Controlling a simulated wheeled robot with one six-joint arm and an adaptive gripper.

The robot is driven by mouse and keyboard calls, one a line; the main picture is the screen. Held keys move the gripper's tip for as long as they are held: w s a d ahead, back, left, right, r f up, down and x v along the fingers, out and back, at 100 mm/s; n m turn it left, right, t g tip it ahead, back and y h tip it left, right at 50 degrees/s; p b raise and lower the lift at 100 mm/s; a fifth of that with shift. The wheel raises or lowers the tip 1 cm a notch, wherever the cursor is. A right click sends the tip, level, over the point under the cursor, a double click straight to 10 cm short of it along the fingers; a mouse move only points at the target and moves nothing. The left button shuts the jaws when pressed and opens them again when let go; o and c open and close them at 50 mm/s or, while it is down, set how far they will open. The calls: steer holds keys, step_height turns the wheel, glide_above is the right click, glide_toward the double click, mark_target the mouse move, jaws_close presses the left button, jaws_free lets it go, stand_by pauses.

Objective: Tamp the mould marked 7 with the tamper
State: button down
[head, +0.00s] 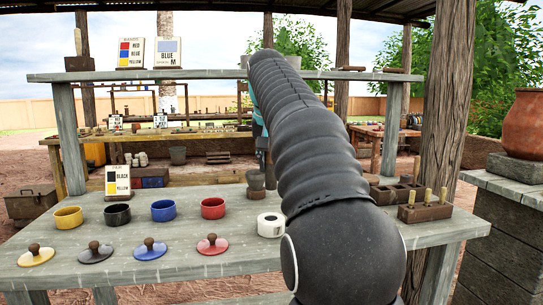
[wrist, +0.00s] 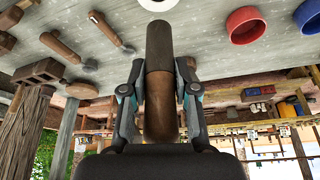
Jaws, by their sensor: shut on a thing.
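My gripper (wrist: 162,85) is shut on an upright-looking tool with a dark grey cylindrical end (wrist: 159,45) and a brown wooden part (wrist: 160,118), which looks like the tamper. In the head view my gripper (head: 261,138) is mostly hidden behind my own arm, over the far part of the bench. Dark box-like blocks with open tops (head: 399,190), possibly moulds, stand at the bench's right. No number 7 is readable in either view.
Yellow (head: 68,217), black (head: 117,215), blue (head: 163,210) and red (head: 212,208) pots stand on the bench (head: 185,240), with knobbed lids in front. A wooden holder (head: 425,212) carries upright handles at right. Posts and an overhead shelf (head: 210,75) frame the bench.

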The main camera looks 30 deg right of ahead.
mark_target(270, 189)
steer(key=shift+f+b, duration=2.9)
steer(key=shift+f, duration=0.75)
steer(key=shift+p, duration=0.4)
steer(key=shift+f+b, duration=0.45)
steer(key=shift+f, duration=0.4)
stand_by(0.3)
steer(key=shift+r+p, duration=2.95)
steer(key=shift+r, duration=1.35)
